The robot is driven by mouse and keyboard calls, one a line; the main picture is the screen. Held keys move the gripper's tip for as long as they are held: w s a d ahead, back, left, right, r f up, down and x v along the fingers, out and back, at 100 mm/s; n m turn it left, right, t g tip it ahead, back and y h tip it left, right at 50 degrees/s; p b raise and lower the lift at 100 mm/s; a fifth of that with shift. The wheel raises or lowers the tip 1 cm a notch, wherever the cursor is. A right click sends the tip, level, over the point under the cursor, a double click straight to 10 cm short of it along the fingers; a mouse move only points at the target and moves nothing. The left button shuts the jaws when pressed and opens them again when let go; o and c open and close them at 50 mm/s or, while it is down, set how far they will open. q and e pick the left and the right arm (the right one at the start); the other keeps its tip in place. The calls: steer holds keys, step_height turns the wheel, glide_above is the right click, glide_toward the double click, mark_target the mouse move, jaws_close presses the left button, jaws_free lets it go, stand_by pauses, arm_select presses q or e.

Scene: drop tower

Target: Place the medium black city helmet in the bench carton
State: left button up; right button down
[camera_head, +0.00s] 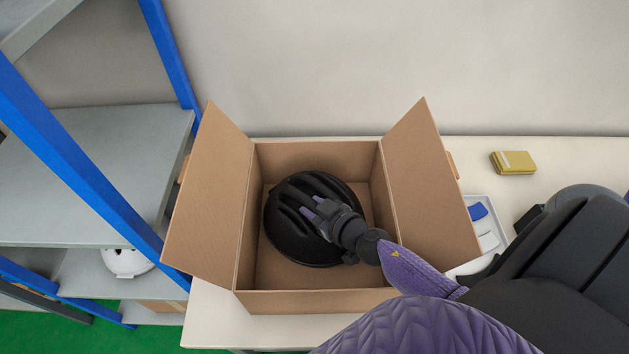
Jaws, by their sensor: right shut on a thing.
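A black helmet with long ridges (288,231) is inside the open cardboard carton (320,301) on the bench. It sits in the left and middle part of the carton, within its walls. My right gripper (313,207) reaches in from the right over the carton's front right corner and is shut on the helmet at its top right side. The gripper and wrist cover part of the helmet. Whether the helmet touches the carton floor is hard to tell. My left gripper is not in view.
The carton's side flaps (211,200) stand spread outward. A yellow box (513,162) and a white tray (487,222) with blue and white items lie on the bench to the right. A blue-framed shelf (75,160) stands left, with a white helmet (126,262) on a lower level.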

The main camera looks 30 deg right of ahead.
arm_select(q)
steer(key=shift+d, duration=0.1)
arm_select(e)
steer(key=c, duration=0.6)
jaws_free()
steer(key=shift+c, duration=0.2)
steer(key=shift+o, duration=1.2)
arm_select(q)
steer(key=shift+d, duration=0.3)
arm_select(e)
steer(key=shift+s+r+p, duration=0.5)
steer(key=shift+r+p, duration=0.4)
steer(key=v, duration=0.5)
steer(key=shift+s+p, duration=0.3)
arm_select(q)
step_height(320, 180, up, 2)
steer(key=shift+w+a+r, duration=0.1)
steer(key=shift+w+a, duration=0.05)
arm_select(e)
steer(key=shift+s+d+r, duration=0.1)
steer(key=shift+s+r, duration=0.05)
steer(key=shift+s, duration=0.2)
